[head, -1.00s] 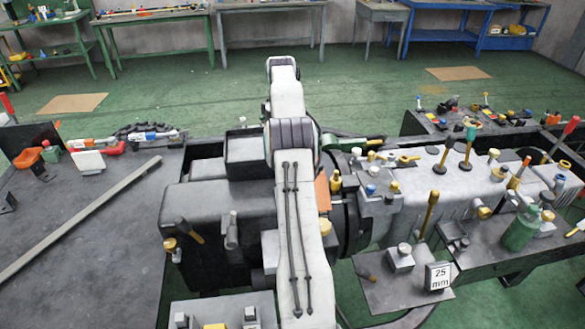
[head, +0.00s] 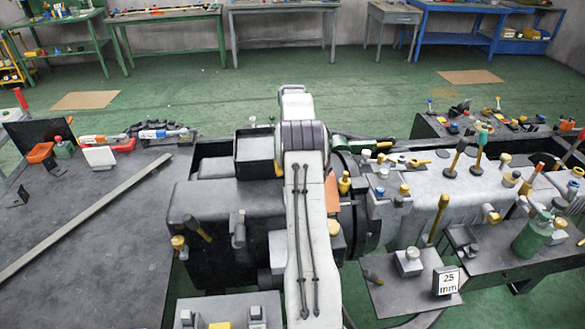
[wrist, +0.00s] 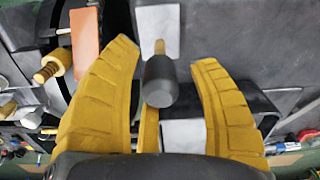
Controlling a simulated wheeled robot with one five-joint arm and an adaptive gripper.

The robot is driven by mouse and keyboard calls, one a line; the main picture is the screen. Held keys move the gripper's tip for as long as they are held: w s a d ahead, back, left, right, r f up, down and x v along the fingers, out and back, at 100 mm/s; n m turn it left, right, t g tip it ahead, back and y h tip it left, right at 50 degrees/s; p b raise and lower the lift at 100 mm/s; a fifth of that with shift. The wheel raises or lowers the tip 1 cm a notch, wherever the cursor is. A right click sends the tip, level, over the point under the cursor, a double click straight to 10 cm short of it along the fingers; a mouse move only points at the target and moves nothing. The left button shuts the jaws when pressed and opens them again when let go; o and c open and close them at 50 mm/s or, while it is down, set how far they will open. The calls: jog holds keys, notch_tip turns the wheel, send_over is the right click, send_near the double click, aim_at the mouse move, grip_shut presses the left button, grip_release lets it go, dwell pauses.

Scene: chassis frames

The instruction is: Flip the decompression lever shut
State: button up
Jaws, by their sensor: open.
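In the wrist view, a lever with a dark grey rounded grip (wrist: 159,82) and a short yellowish shaft stands out from a pale plate (wrist: 157,28). I take it for the decompression lever; no label shows. My gripper (wrist: 163,54) has its yellow fingers spread wide, one on each side of the grip. Gaps show on both sides, and I see no contact. In the head view, my own arm (head: 306,220) covers the lever and most of the gripper.
An orange plate (wrist: 87,45) and a yellow-ended fitting (wrist: 50,70) lie left of the fingers. A black box (head: 254,152) stands left of my arm on the engine. Upright levers (head: 455,158) and a green bottle (head: 530,235) stand to the right. A long bar (head: 85,215) lies on the left bench.

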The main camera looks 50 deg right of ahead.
grip_shut()
dwell(0.6)
